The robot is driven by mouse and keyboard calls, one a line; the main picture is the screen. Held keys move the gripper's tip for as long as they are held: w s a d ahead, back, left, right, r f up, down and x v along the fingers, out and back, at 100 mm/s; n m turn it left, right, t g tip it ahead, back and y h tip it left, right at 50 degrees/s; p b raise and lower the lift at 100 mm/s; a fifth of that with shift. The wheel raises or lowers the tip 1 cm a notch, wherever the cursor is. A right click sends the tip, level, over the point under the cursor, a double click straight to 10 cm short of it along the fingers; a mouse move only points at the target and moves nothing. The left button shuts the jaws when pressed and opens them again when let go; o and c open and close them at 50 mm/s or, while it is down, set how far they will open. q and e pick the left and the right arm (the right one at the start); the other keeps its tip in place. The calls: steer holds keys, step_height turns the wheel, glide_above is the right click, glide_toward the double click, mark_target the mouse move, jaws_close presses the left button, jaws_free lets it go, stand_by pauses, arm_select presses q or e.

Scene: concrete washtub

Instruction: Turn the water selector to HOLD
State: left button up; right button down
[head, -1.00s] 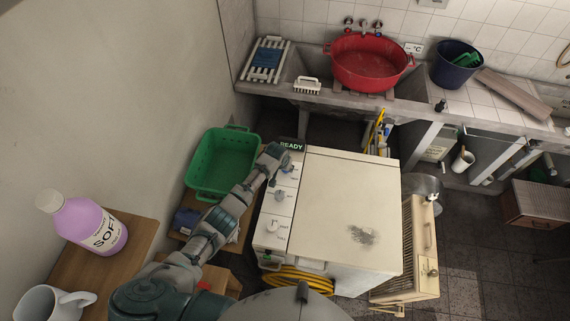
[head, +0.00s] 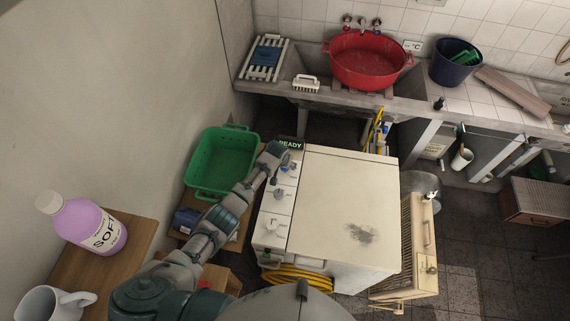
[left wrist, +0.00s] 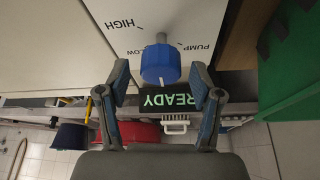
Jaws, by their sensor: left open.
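The white machine (head: 345,215) has a control panel along its left side with a lit READY display (head: 290,144), also in the left wrist view (left wrist: 168,100). A blue knob (left wrist: 160,62) with a white pointer mark shows in the left wrist view, beside the words HIGH, LOW and PUMP. My right gripper is not in view.
A green basket (head: 222,160) stands left of my arm. A pink bottle (head: 88,225) and a white mug (head: 50,303) are at the lower left. A concrete sink with a red tub (head: 368,62) is behind. A yellow hose (head: 298,279) lies coiled at the machine's front.

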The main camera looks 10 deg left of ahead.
arm_select(q)
steer(key=v, duration=1.1)
steer(key=shift+r, duration=0.4)
